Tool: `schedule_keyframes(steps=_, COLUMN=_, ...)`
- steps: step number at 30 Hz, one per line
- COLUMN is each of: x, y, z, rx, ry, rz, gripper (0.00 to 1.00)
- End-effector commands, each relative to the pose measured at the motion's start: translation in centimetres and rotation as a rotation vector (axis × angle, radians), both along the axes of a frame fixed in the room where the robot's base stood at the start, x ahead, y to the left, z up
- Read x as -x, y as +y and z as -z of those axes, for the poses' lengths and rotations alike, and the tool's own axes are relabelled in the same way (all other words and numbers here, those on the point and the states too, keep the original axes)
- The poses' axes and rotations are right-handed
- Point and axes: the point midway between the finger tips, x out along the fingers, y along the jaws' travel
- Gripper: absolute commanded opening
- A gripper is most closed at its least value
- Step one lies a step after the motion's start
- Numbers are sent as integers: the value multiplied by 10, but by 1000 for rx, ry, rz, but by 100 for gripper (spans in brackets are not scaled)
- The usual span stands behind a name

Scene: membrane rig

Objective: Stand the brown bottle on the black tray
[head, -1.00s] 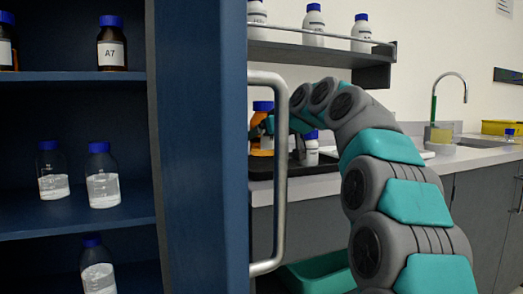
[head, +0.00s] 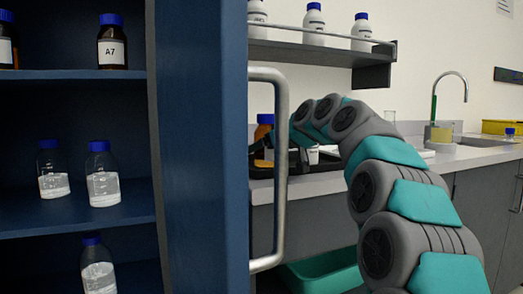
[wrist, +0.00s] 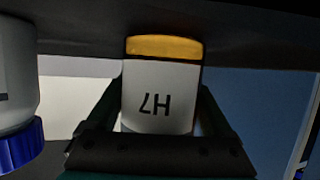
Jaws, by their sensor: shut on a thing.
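The brown bottle (wrist: 163,47) has amber glass, a blue cap and a white label that reads H7, upside down in the wrist view. My gripper (wrist: 160,112) is shut on it, with one finger on each side of the label. In the head view the bottle (head: 262,132) shows upright, partly behind the door handle and my gripper. The black tray (head: 262,173) lies on the counter below it; it also shows as the dark surface at the top of the wrist view (wrist: 250,45). The bottle's base is at or close above the tray; I cannot tell whether it touches.
A white bottle (wrist: 15,75) with a blue cap stands close beside the held bottle. A blue cabinet (head: 200,150) with a metal handle (head: 281,180) fills the left foreground. A wall shelf (head: 320,54) with white bottles hangs above. The sink (head: 480,143) is at the right.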

Motion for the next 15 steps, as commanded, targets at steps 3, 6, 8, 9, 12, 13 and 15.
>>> schedule_keyframes(steps=3, x=0, y=0, z=1, rx=-1, ry=-2, rz=1, gripper=0)
schedule_keyframes(steps=6, x=0, y=0, z=3, rx=-1, ry=-2, rz=1, gripper=86)
schedule_keyframes(steps=8, x=0, y=0, z=2, rx=-1, ry=-2, rz=1, gripper=93)
schedule_keyframes(steps=9, x=0, y=0, z=2, rx=0, ry=-1, rz=1, gripper=98)
schedule_keyframes(steps=12, x=0, y=0, z=2, rx=0, ry=-1, rz=1, gripper=100)
schedule_keyframes(steps=13, x=0, y=0, z=2, rx=0, ry=-1, rz=1, gripper=100)
schedule_keyframes(steps=15, x=0, y=0, z=2, rx=0, ry=-1, rz=1, gripper=100)
